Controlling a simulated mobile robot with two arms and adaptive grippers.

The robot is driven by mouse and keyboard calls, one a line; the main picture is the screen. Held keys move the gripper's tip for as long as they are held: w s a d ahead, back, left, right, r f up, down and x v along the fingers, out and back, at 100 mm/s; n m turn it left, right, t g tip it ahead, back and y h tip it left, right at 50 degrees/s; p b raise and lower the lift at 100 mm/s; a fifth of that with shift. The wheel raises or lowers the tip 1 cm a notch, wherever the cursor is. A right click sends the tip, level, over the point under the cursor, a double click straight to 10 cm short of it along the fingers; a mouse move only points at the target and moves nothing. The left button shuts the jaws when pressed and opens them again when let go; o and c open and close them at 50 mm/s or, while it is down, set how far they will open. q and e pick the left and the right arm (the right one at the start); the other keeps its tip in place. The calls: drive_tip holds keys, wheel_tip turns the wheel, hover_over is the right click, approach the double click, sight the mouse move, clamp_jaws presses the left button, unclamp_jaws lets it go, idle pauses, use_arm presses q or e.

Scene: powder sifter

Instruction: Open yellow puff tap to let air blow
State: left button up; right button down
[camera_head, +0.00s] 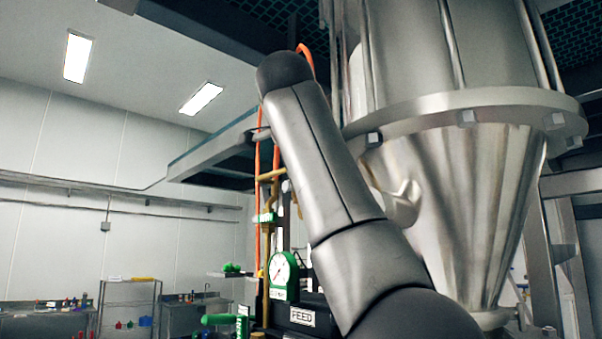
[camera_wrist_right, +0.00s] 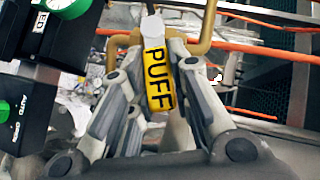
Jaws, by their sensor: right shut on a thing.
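The yellow puff tap handle (camera_wrist_right: 158,82), lettered PUFF in black, shows in the middle of the right wrist view. It hangs lengthwise below a pale metal fitting on brass piping (camera_wrist_right: 207,28). My right gripper (camera_wrist_right: 157,62) has its two fingers on either side of the handle and is shut on it. In the head view my right arm rises through the middle, and I cannot make out the gripper or the yellow tap there. My left gripper is in neither view.
A large steel hopper (camera_head: 446,200) stands close on the right of my arm. A round gauge (camera_head: 283,268), a green handle (camera_head: 220,319) and a FEED panel (camera_head: 303,317) are low in the middle. Black AUTO box (camera_wrist_right: 14,110) and orange hoses (camera_wrist_right: 270,45) flank the gripper.

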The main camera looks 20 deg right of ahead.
drive_tip(key=c, duration=1.3)
unclamp_jaws()
drive_tip(key=shift+s, duration=0.1)
drive_tip(key=v, duration=1.2)
